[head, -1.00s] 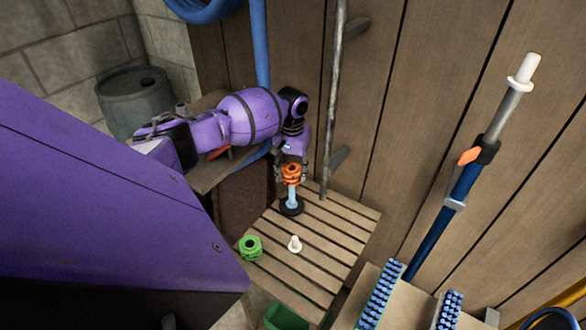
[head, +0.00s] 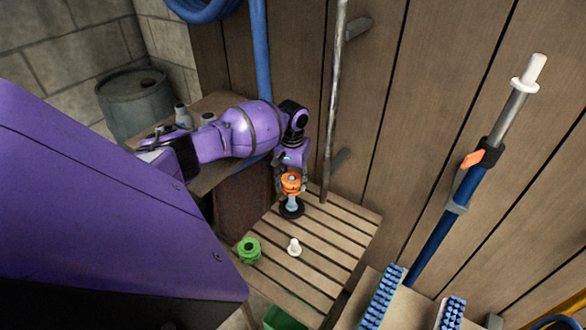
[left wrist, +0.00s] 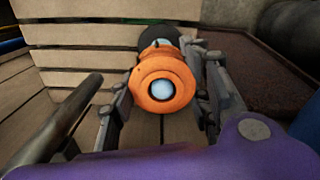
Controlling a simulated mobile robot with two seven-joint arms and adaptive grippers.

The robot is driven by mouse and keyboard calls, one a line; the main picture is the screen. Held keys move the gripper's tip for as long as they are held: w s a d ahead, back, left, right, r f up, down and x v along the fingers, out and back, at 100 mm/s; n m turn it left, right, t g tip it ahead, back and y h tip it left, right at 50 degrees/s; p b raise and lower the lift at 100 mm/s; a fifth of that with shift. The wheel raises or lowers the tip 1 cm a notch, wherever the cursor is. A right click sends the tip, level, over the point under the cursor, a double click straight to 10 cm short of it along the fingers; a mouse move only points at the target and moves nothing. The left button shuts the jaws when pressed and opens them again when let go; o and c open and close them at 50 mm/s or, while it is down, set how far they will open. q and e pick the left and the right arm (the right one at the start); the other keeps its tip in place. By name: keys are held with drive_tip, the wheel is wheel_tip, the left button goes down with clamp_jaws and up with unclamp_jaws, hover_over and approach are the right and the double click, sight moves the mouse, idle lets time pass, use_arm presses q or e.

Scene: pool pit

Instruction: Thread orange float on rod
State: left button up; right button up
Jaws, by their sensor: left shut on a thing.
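The orange float (head: 291,184) is around the upper part of a pale blue rod (head: 291,201), which stands upright on a round black base (head: 291,210) on the slatted wooden bench (head: 335,225). In the left wrist view the rod's pale end shows inside the hole of the float (left wrist: 150,104). My left gripper (head: 290,182) is shut on the float from above, with one finger on each side in the wrist view (left wrist: 163,95). A stretch of rod shows between float and base. My right gripper is not in view.
A green ringed float (head: 249,250) and a small white peg (head: 294,247) stand on the bench in front of the rod. A grey vertical pipe (head: 334,110) rises close behind. Blue brushes (head: 382,297) lie at the lower right. The bench's right side is clear.

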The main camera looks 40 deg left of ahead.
sight(292, 197)
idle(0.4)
use_arm(q)
drive_tip(key=shift+f+b, duration=0.6)
drive_tip(key=shift+f, duration=1.8)
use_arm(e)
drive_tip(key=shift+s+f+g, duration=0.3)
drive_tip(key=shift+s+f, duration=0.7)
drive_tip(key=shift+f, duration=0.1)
use_arm(q)
drive_tip(key=shift+f, duration=0.1)
drive_tip(key=shift+f+b, duration=0.4)
drive_tip(key=shift+f, duration=1)
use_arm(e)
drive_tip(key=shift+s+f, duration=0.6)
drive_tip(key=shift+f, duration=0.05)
use_arm(q)
drive_tip(key=o, duration=1.7)
drive_tip(key=shift+r, duration=0.1)
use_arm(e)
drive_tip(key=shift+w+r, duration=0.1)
